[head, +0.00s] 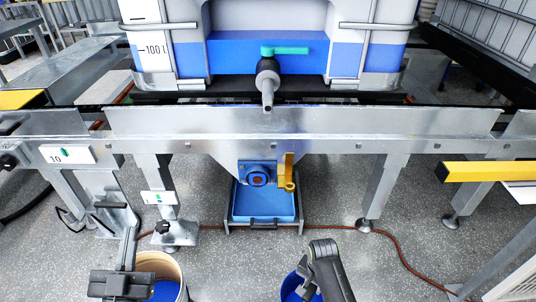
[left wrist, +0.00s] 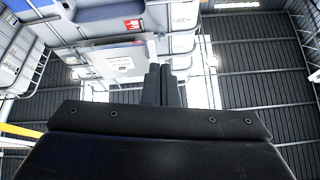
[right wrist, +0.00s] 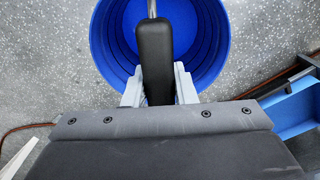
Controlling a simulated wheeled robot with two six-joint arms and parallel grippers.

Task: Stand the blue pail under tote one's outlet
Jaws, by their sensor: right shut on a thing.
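The blue pail (head: 290,286) shows in part at the bottom of the head view, partly behind my right arm. In the right wrist view the pail (right wrist: 104,45) is seen from above, its open top round a blue inside. My right gripper (right wrist: 157,88) is shut on the pail's black handle grip (right wrist: 155,50); it also shows in the head view (head: 310,285). The tote (head: 222,52) has an outlet (head: 267,92) with a teal lever, pointing down over the rail, well beyond the pail. My left gripper (head: 131,235) is empty, its fingers together in the left wrist view (left wrist: 163,88).
A blue tray (head: 264,218) lies on the floor below a valve with a yellow handle (head: 288,172). A beige bucket (head: 178,270) with blue inside stands at the bottom left. A metal rail (head: 300,123) on legs crosses the view. A reddish-brown hose (head: 385,238) runs over the floor.

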